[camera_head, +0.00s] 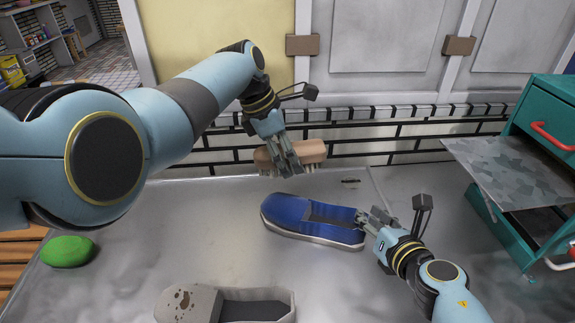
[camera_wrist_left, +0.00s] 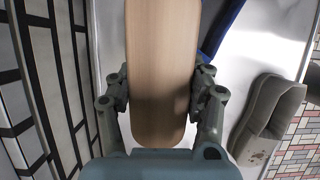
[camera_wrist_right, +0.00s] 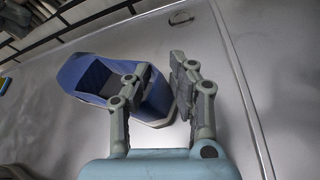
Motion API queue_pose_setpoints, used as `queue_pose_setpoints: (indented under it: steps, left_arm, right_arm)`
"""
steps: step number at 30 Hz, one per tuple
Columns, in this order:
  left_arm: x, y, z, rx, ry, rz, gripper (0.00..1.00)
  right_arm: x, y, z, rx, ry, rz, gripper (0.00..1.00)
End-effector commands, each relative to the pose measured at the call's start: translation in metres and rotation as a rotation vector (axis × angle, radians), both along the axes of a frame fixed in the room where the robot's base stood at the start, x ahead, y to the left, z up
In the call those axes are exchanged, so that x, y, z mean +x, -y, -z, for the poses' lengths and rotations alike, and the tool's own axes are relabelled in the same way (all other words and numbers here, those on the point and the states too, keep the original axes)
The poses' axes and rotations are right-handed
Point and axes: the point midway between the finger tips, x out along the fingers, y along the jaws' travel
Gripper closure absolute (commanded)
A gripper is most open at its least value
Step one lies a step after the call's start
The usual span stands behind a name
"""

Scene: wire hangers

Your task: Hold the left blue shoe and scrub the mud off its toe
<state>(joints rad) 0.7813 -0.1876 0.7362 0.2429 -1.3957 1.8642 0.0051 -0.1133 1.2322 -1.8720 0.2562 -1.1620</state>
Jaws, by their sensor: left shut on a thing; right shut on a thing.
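The blue shoe (camera_head: 300,214) with a pale sole lies on the metal table, toe to the left. I cannot make out mud on its toe from here. My right gripper (camera_head: 364,218) is shut on the shoe's heel end; the right wrist view shows its fingers at the heel of the blue shoe (camera_wrist_right: 75,75). My left gripper (camera_head: 287,160) is shut on a wooden scrub brush (camera_head: 310,150), bristles down, above the table and behind the shoe, apart from it. In the left wrist view the brush back (camera_wrist_left: 163,70) lies between both fingers.
A grey shoe (camera_head: 190,304) with brown spots lies at the front of the table (camera_head: 180,240). A green lump (camera_head: 67,251) is at the left edge. A teal cabinet (camera_head: 540,110) with a protruding grey panel stands at right.

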Motion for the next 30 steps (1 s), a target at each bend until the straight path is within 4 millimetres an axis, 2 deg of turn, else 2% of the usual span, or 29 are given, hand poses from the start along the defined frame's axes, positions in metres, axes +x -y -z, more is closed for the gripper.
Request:
queue_pose_setpoints:
  steps: [1, 9, 23, 24, 30]
  left_arm:
    - [0.001, 0.000, -0.005, -0.001, 0.002, 0.000, 0.99]
    - [0.000, 0.000, -0.022, 0.000, 0.000, 0.001, 0.99]
    - [0.000, 0.000, -0.023, 0.000, 0.000, 0.001, 0.99]
    - [0.000, 0.000, -0.023, 0.000, 0.000, 0.001, 0.99]
    - [0.000, 0.000, -0.023, 0.000, 0.001, 0.001, 0.99]
  right_arm:
    - [-0.004, 0.000, 0.006, -0.002, -0.011, -0.001, 0.98]
    - [-0.004, 0.000, 0.006, -0.001, -0.012, -0.001, 0.98]
    - [-0.004, 0.000, 0.007, -0.001, -0.012, -0.001, 0.98]
    - [-0.005, 0.000, 0.007, -0.001, -0.012, -0.001, 0.75]
    - [-0.004, 0.000, 0.006, -0.002, -0.012, -0.002, 0.51]
